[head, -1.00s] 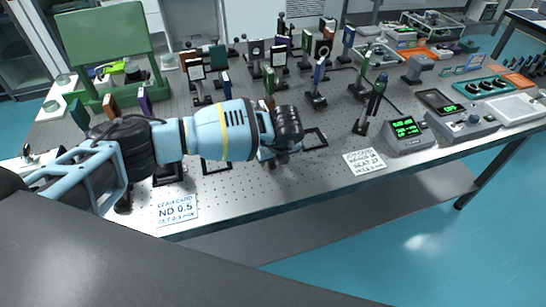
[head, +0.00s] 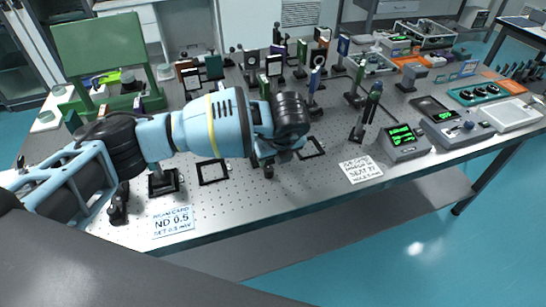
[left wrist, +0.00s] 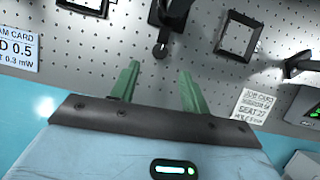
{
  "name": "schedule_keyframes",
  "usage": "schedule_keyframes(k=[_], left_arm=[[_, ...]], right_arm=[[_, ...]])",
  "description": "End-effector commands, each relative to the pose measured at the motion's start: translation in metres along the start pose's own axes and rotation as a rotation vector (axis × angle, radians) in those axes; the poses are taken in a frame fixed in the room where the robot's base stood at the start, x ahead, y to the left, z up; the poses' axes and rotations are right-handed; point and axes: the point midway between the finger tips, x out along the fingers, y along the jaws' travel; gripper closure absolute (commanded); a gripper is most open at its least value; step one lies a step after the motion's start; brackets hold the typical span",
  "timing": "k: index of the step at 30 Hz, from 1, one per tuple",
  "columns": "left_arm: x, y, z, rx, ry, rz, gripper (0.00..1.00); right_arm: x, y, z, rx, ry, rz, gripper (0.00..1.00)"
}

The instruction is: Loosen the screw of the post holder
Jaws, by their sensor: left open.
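In the left wrist view a black post holder (left wrist: 168,12) stands on the perforated table top, its upper part cut off by the picture's top edge. Its base ends in a rounded foot (left wrist: 160,50), just ahead of my fingertips. My left gripper (left wrist: 160,70) is open, its two green fingers apart with nothing between them. In the head view my left gripper (head: 272,152) hangs over the front of the table, and my own wrist hides most of the holder. I cannot make out the screw. My right gripper is in neither view.
Black square frames (head: 213,172) and (head: 312,147) lie on either side of the gripper. An ND 0.5 card (head: 173,220) and a job card (head: 360,170) lie near the front edge. Mounted optics (head: 273,66) crowd behind. A green-display meter (head: 403,140) stands to the right.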

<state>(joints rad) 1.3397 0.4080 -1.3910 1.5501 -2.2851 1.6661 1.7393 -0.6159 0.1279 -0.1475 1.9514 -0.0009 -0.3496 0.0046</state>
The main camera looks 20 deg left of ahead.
Motion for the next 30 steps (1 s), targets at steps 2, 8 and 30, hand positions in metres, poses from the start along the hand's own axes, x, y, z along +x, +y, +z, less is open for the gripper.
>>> schedule_keyframes(k=[2, 8, 30], left_arm=[[0.000, 0.000, 0.000, 0.000, 0.000, 0.000, 0.54], [0.006, 0.000, 0.002, -0.024, 0.043, 0.015, 0.54], [0.025, -0.002, 0.029, -0.387, 0.389, 0.077, 0.54]], right_arm=[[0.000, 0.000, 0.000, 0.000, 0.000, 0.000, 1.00], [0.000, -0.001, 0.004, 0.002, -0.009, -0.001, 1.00], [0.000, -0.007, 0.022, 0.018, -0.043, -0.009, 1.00]])
